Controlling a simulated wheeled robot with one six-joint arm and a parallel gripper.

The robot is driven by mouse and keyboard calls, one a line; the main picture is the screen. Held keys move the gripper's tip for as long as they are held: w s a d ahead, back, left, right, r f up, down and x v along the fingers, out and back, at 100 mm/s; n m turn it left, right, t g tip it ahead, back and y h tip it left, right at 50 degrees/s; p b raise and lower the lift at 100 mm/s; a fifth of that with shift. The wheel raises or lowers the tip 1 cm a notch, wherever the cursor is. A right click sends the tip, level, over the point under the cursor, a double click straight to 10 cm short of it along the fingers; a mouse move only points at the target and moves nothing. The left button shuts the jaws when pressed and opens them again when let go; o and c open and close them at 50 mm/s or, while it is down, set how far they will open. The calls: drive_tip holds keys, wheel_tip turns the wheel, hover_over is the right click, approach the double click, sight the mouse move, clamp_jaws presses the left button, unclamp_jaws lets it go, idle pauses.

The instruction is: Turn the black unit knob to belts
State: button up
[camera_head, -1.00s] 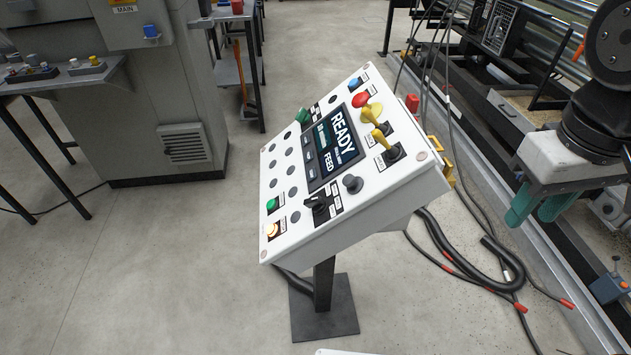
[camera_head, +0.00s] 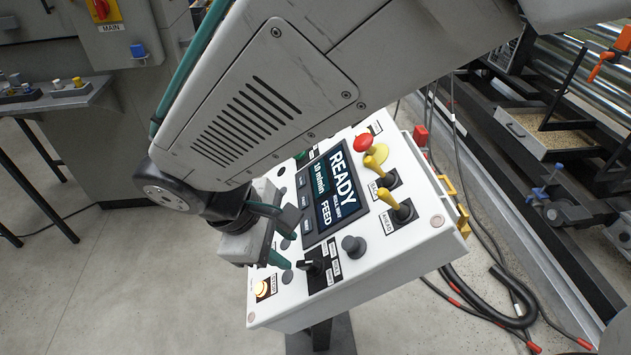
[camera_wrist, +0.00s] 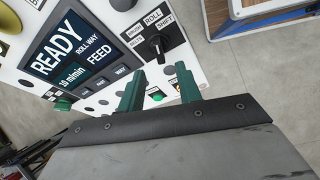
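The black unit knob (camera_head: 315,265) is a rotary selector on a black plate low on the white control panel (camera_head: 390,250), with small white labels around it. It also shows in the wrist view (camera_wrist: 158,44), right of the display; I cannot surely read its setting. My gripper (camera_head: 283,237) hangs over the lower left part of the panel, left of the knob. In the wrist view its two teal fingers (camera_wrist: 158,82) stand apart with nothing between them, below the knob in the picture and not around it. My arm and gripper hide the panel's left side.
A plain dark round knob (camera_head: 353,246) sits right of the unit knob. Two yellow levers (camera_head: 397,208) and a red button (camera_head: 364,144) stand up on the panel's right side. The lit display (camera_head: 328,190) reads READY. Cables (camera_head: 500,290) lie on the floor at right.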

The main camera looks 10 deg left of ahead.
sight(305, 263)
drive_tip(key=x, duration=0.7)
drive_tip(key=shift+d, duration=0.15)
clamp_jaws()
